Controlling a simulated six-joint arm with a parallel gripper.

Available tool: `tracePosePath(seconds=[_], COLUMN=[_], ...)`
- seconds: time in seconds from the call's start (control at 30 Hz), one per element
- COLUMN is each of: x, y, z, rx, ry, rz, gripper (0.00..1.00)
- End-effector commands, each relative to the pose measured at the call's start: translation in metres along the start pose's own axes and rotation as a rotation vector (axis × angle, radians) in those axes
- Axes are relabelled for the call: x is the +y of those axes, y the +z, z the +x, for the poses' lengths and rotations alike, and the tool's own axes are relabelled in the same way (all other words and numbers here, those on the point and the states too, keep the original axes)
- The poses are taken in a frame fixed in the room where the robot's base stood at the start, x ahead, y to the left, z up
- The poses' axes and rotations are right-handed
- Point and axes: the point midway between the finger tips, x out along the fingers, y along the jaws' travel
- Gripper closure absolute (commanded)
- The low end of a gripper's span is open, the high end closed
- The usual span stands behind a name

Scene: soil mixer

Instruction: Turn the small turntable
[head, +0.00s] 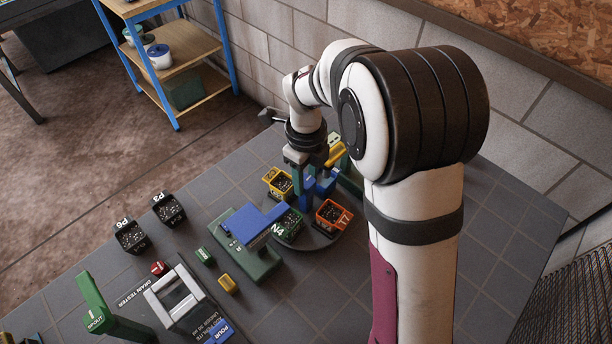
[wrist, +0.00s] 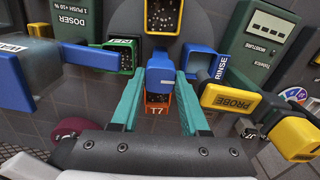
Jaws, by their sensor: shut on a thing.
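The small turntable is a grey round disc (head: 318,243) on the bench, mostly hidden in the head view by its bins and my arm. It carries a green bin N4 (head: 289,228), an orange bin T7 (head: 333,217) and a yellow bin (head: 279,182), each with dark contents. A blue block (wrist: 160,72) stands in the middle among the bins. My gripper (wrist: 159,84) points down over the turntable, its teal fingers shut on the blue block. In the wrist view T7 (wrist: 158,109) lies between the fingers, nearest the palm.
A doser with a blue top (head: 252,222) stands close left of the turntable. In the wrist view a blue rinse part (wrist: 220,66) and a yellow probe (wrist: 232,99) are close to the right finger. Black pots P3 (head: 168,210) and P6 (head: 131,237) stand farther left.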

Motion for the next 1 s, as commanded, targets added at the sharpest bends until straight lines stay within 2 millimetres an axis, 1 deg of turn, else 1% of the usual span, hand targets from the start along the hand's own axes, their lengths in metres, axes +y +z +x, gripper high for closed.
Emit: tracePosePath(seconds=[1.0], x=[-0.0003], y=[-0.0002], z=[-0.0009], rx=[-0.001], ry=[-0.001], rz=[0.506], gripper=[1.0])
